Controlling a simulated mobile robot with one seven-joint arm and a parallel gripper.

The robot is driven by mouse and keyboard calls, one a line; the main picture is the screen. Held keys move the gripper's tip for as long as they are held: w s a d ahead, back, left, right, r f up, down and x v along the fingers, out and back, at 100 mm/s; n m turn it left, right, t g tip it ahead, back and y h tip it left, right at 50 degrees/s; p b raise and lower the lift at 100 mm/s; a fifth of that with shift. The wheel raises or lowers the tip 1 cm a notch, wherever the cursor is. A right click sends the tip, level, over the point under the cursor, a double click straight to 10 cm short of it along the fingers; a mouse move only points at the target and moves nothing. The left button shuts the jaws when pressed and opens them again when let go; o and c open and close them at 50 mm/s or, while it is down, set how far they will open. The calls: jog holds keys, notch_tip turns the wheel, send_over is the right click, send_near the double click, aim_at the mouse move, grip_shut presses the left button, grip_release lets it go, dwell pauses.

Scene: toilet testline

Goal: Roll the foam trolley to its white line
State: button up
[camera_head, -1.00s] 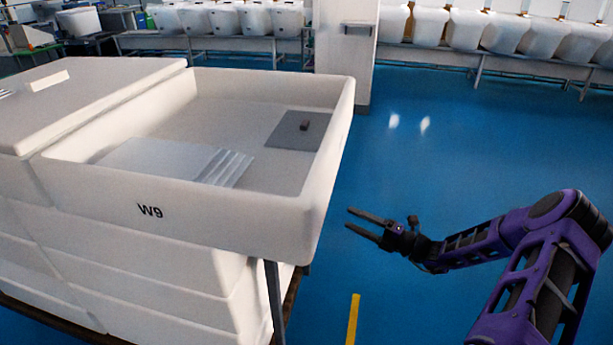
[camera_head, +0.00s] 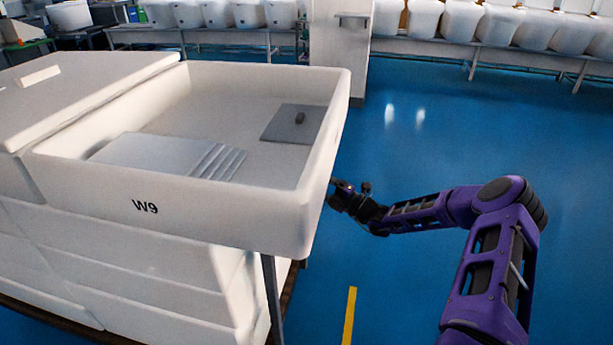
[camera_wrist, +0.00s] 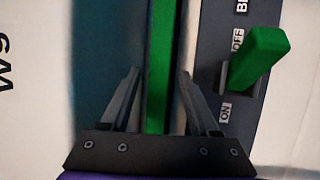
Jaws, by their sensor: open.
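A white tub marked W9 (camera_head: 145,207) fills the left of the head view and seems to be the trolley. Its right side, where my gripper is, faces away from the head camera. My gripper (camera_wrist: 160,75) is open in the wrist view. A vertical green bar (camera_wrist: 160,35) runs between its fingers, and they are not closed on it. To the right, a dark panel (camera_wrist: 207,45) with ON and OFF labels carries a green lever (camera_wrist: 257,58); I cannot tell its setting. In the head view the fingertips are hidden behind the tub's right wall. No white line shows.
The tub holds a light stack of sheets (camera_head: 150,153) and a grey square (camera_head: 290,124) with a small dark block. A yellow floor strip (camera_head: 349,315) lies to the right of the tub. The blue floor (camera_head: 440,130) is open beyond. Benches with white toilet parts (camera_head: 497,27) line the back.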

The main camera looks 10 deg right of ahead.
jog(key=shift+x, duration=1.2)
grip_shut()
dwell(0.6)
